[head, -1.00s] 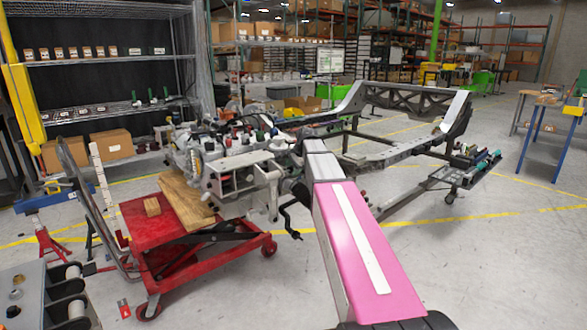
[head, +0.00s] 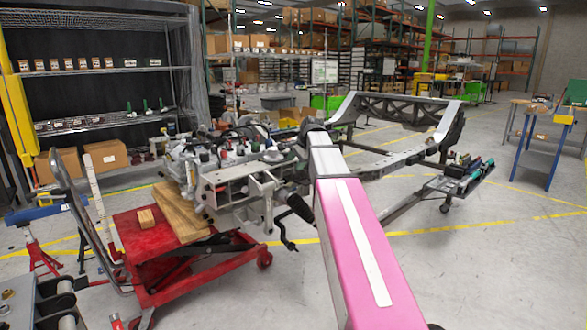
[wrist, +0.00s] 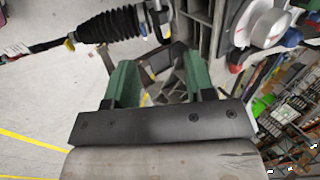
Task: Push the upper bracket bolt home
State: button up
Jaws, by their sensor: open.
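My gripper (wrist: 160,72) is open in the wrist view, its two green fingers apart with nothing held between them. Beyond the fingers are grey and dark metal parts (wrist: 172,70) of the chassis assembly. I cannot make out the upper bracket bolt in either view. In the head view, the chassis assembly (head: 232,185) stands left of my arm, with a grey bracketed front and several fittings on top. My pink and grey arm reaches toward its right end. My gripper is hidden in the head view.
A red lift cart (head: 150,235) with wood blocks (head: 178,212) stands under the assembly. A long frame (head: 400,155) extends behind and right. In the wrist view, a black ribbed boot (wrist: 110,25) on a rod lies close to the left finger. Open floor (head: 490,270) lies to the right.

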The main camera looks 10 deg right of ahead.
jog(key=shift+s+r, duration=0.1)
jog(key=shift+r, duration=0.05)
jog(key=shift+d, duration=0.15)
jog(key=c, duration=0.9)
jog(key=w+d+n, duration=0.1)
jog(key=n, duration=0.1)
jog(key=w+d+n+g+y, duration=0.1)
jog(key=n, duration=0.2)
jog(key=w+d+f+n, duration=0.1)
jog(key=w+n, duration=0.1)
jog(key=shift+d+n+g+y, duration=0.2)
jog(key=shift+n+g+y, duration=0.1)
jog(key=shift+n+g, duration=0.1)
grip_shut()
jog(key=w+d+n+g+y, duration=0.2)
jog(key=w+d+n+y, duration=0.3)
jog(key=n, duration=0.6)
jog(key=a+f, duration=0.2)
jog(key=f, duration=0.1)
jog(key=s+a+f+h, duration=0.1)
jog(key=a+f, duration=0.1)
jog(key=a, duration=0.1)
jog(key=s+a+f+h, duration=0.1)
jog(key=a+f, duration=0.1)
jog(key=f, duration=0.1)
jog(key=shift+a+f+n, duration=0.3)
jog(key=shift+a, duration=0.05)
jog(key=shift+s+a, duration=0.35)
jog(key=shift+a, duration=0.25)
